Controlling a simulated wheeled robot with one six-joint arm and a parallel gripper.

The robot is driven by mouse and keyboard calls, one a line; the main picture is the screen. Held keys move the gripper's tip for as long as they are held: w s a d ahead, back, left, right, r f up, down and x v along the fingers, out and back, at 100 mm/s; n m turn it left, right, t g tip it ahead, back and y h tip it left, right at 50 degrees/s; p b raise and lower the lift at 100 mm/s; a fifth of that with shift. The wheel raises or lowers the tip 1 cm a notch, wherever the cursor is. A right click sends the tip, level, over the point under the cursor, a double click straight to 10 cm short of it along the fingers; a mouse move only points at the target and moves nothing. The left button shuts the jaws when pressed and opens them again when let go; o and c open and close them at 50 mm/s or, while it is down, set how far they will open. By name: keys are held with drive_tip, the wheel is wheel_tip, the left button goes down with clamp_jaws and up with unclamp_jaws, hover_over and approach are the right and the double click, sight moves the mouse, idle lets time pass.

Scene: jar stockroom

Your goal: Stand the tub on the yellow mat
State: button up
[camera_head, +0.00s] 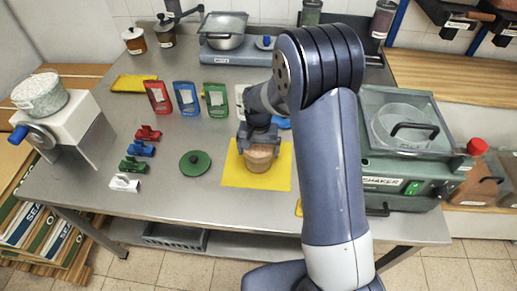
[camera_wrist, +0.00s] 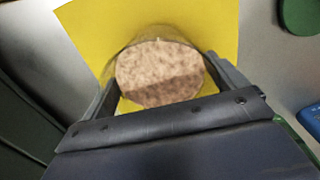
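The tub (camera_head: 258,160) is a clear round container with light brown, speckled contents. It is at the yellow mat (camera_head: 232,176), over its middle. In the wrist view the tub (camera_wrist: 158,72) shows from above with the yellow mat (camera_wrist: 215,22) around it. My gripper (camera_head: 259,140) reaches down to the tub from behind. In the wrist view its two fingers (camera_wrist: 158,92) lie on either side of the tub, close to its wall. Whether both fingers press on it is not clear. Whether the tub's base touches the mat is hidden.
A green lid (camera_head: 195,163) lies left of the mat, with several coloured clips (camera_head: 138,150) further left. Red, blue and green pouches (camera_head: 187,98) stand behind. A green shaker machine (camera_head: 405,180) stands at the right. The front left of the steel table is clear.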

drive_tip(key=shift+o, duration=0.7)
drive_tip(key=shift+r, duration=0.1)
drive_tip(key=shift+r, duration=0.25)
wheel_tip(320, 180, up, 12)
drive_tip(key=shift+f, duration=0.15)
